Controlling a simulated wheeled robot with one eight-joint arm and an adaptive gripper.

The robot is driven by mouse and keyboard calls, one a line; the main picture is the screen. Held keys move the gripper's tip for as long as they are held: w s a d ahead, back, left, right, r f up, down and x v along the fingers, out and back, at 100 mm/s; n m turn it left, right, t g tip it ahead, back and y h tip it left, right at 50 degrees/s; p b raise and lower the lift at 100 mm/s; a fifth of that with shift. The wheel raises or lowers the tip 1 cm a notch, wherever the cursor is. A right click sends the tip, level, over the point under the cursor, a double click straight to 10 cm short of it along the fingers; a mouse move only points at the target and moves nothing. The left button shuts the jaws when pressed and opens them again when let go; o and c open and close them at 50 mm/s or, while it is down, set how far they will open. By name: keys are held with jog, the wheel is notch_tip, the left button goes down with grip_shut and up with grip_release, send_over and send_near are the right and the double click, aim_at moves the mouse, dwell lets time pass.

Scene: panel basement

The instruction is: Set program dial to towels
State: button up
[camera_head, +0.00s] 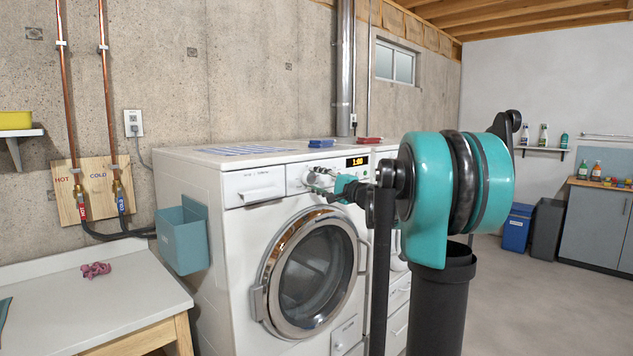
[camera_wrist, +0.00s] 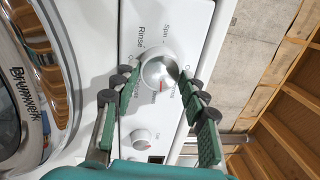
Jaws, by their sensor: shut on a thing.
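The program dial (camera_wrist: 159,66) is a large round silver-white knob on the washer's white panel. It shows in the wrist view with a red mark on its lower side. "Rinse" and "Spin" are readable around it; other labels are partly hidden by my fingers or too small, and I cannot read "towels". My gripper (camera_wrist: 157,81) has its green, dark-tipped fingers on either side of the dial and is shut on it. In the head view my gripper (camera_head: 333,188) reaches the panel of the washing machine (camera_head: 235,258); the dial is mostly hidden there.
A smaller knob (camera_wrist: 141,136) with a red mark sits near the dial. The lit display (camera_head: 357,162) reads 1:00. The round door (camera_head: 312,272) is shut below. A teal bin (camera_head: 181,240) hangs on the washer's left side. The floor at right (camera_head: 530,310) is clear.

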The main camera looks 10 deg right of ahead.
jog(key=shift+m, duration=0.6)
jog(key=o, duration=1.2)
jog(key=shift+c, duration=0.2)
jog(key=v, duration=1.2)
jog(key=shift+f, duration=0.1)
